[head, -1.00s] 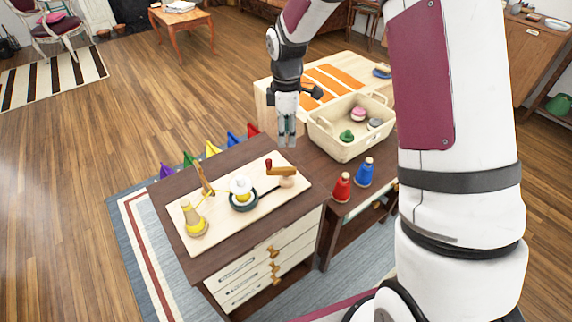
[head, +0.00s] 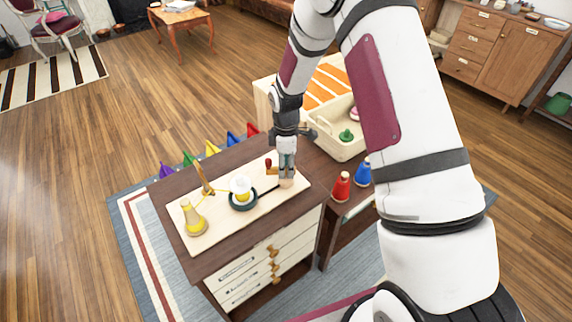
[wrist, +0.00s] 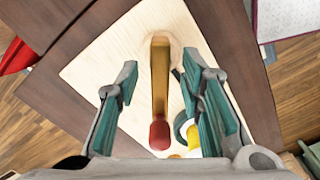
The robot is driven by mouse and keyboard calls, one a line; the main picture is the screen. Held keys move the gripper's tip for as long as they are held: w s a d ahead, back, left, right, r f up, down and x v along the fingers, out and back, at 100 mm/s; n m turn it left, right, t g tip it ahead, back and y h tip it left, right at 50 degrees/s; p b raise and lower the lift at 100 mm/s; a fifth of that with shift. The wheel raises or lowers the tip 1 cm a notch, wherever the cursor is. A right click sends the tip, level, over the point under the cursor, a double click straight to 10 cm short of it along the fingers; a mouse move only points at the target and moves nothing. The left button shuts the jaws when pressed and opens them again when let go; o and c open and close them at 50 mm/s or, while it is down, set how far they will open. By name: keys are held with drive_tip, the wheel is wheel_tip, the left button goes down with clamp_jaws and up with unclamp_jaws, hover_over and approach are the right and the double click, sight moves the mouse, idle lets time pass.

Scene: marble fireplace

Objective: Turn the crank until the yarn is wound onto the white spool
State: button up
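The crank has a wooden arm (wrist: 160,75) and a red knob (wrist: 159,134); the knob also shows in the head view (head: 268,163). My gripper (head: 286,173) points down over the crank. In the wrist view its fingers are open, one on each side of the wooden arm, with visible gaps. The white spool (head: 241,196) stands upright on a dark round base left of the crank, with some yellow yarn around it. A yellow yarn cone (head: 193,218) stands at the board's left end. A wooden guide post (head: 206,180) stands between cone and spool.
All this stands on a pale board (head: 222,222) on a dark cabinet top (head: 165,195). Right of it are a red cone (head: 341,188), a blue cone (head: 362,173) and a cream basket (head: 345,150).

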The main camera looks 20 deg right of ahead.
drive_tip(key=shift+c, duration=0.6)
clamp_jaws()
drive_tip(key=shift+m, duration=0.3)
drive_tip(key=m+b, duration=0.1)
drive_tip(key=m, duration=0.4)
drive_tip(key=m+b, duration=0.1)
drive_tip(key=m, duration=0.4)
drive_tip(key=shift+m, duration=0.4)
drive_tip(key=m, duration=0.3)
drive_tip(key=shift+m, duration=0.3)
drive_tip(key=m, duration=0.3)
drive_tip(key=shift+m+b, duration=0.3)
drive_tip(key=shift+b, duration=0.05)
drive_tip(key=m, duration=0.6)
